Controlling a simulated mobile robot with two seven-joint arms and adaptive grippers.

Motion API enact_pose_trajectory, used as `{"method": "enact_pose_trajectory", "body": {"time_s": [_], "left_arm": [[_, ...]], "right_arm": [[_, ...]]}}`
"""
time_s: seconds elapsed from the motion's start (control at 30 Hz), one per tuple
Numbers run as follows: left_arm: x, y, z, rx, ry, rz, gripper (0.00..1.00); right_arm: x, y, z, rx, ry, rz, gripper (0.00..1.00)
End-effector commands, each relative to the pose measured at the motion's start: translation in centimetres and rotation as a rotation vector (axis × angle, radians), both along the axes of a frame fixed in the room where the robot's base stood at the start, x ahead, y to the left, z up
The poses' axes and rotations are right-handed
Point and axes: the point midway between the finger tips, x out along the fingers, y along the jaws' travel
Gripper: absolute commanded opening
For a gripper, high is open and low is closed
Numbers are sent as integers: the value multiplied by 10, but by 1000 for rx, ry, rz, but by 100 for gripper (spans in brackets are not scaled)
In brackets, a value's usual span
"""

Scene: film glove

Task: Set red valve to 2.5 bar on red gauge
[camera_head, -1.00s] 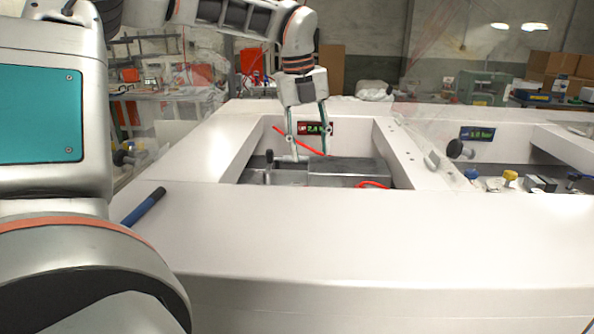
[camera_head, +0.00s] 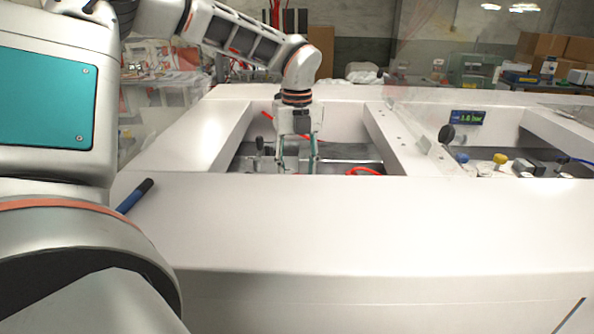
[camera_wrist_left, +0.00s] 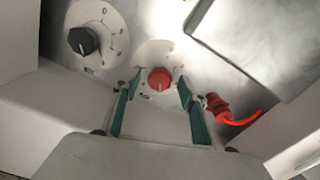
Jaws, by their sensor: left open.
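The red valve (camera_wrist_left: 160,78) is a round red knob with a pale pointer line, on a light dial plate in the left wrist view. My left gripper (camera_wrist_left: 156,84) is open, with one green-sided finger on each side of the red valve; I cannot tell whether they touch it. In the head view my left gripper (camera_head: 297,170) reaches down into the left recess of the white bench. The red gauge is hidden behind my left gripper in the head view, so its value cannot be read now. My right gripper is not in view.
A larger black knob (camera_wrist_left: 83,40) sits beside the red valve. A red hose fitting (camera_wrist_left: 217,108) is close to the right finger. A blue-marked display (camera_head: 467,117) and a yellow knob (camera_head: 500,158) are in the right recess. A dark blue pen-like object (camera_head: 134,197) lies on the bench (camera_head: 330,220).

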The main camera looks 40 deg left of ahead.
Motion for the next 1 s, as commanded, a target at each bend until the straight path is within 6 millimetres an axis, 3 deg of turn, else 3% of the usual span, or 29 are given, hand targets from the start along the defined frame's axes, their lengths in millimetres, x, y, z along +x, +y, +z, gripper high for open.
{"method": "enact_pose_trajectory", "body": {"time_s": [0.17, 0.3, 0.33, 1.0], "left_arm": [[0, 0, 0, 0, 0, 0, 42], [0, 0, 0, 0, 0, 0, 9], [0, 0, 0, 0, 0, 0, 4], [0, 0, 0, 0, 1, -110, 4]], "right_arm": [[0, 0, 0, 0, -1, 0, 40], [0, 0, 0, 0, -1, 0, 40], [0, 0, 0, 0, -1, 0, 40], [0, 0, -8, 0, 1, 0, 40]]}}
